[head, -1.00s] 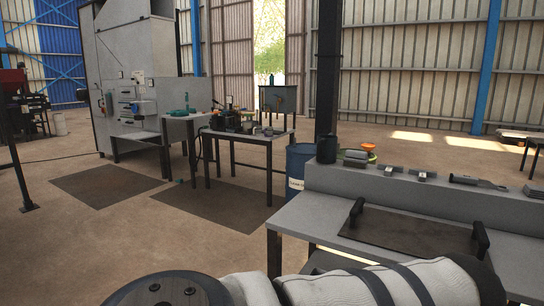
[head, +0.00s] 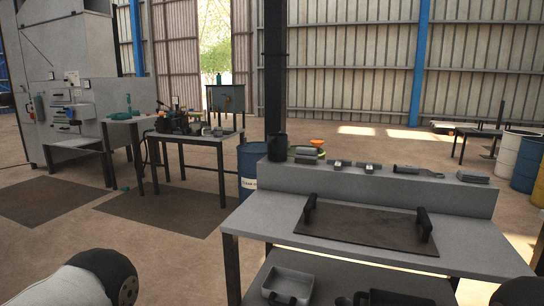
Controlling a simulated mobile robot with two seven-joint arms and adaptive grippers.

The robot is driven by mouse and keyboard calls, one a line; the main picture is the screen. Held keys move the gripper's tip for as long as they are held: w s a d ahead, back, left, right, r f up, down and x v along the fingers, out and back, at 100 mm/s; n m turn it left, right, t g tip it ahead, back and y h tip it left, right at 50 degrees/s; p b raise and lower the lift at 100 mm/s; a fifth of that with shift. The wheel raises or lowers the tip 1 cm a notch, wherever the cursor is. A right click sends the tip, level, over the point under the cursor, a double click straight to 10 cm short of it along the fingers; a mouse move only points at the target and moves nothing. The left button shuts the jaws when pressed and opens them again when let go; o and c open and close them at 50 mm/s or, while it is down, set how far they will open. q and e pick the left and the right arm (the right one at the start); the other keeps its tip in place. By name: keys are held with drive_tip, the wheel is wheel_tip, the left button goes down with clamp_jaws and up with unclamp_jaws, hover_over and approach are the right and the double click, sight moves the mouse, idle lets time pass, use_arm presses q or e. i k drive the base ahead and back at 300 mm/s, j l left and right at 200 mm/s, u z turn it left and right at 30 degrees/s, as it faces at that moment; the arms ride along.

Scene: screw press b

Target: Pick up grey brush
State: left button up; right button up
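I cannot make out for certain which thing is the grey brush. A long grey tool with a narrow dark handle (head: 418,172) lies on the raised back ledge of the grey workbench (head: 350,189) and may be it. Beside it on the ledge are a grey block (head: 473,177) to the right and two small grey pieces (head: 343,165) to the left. A white-sleeved arm link of mine with a dark round end shows at the lower left. Neither gripper's fingers show in the head view.
A dark plate with two upright black handles (head: 365,229) lies on the workbench top. A grey tray (head: 290,285) sits on the lower shelf. A black cup (head: 277,147) and a green thing with an orange top (head: 317,144) stand at the ledge's left. A blue barrel (head: 252,168) stands behind.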

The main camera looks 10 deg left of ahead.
sight(305, 155)
drive_tip(key=i+j+u, duration=0.35)
drive_tip(key=u, duration=0.15)
drive_tip(key=i+j+u, duration=0.25)
drive_tip(key=u, duration=0.2)
drive_tip(key=i+u, duration=0.5)
drive_tip(key=i+j+z, duration=0.1)
drive_tip(key=i, duration=0.35)
drive_tip(key=i+j+z, duration=0.15)
drive_tip(key=i, duration=0.3)
drive_tip(key=i+j+z, duration=0.1)
drive_tip(key=i+j, duration=0.25)
drive_tip(key=i+j+z, duration=0.1)
drive_tip(key=i+j, duration=0.2)
drive_tip(key=i, duration=0.25)
drive_tip(key=i+z, duration=0.2)
drive_tip(key=z, duration=0.25)
drive_tip(key=i+z, duration=0.2)
drive_tip(key=z, duration=0.25)
drive_tip(key=i+j+z, duration=0.15)
drive_tip(key=z, duration=0.3)
drive_tip(key=i+j+z, duration=0.15)
drive_tip(key=z, duration=0.3)
drive_tip(key=i+j+z, duration=0.15)
drive_tip(key=z, duration=0.3)
drive_tip(key=j, duration=0.1)
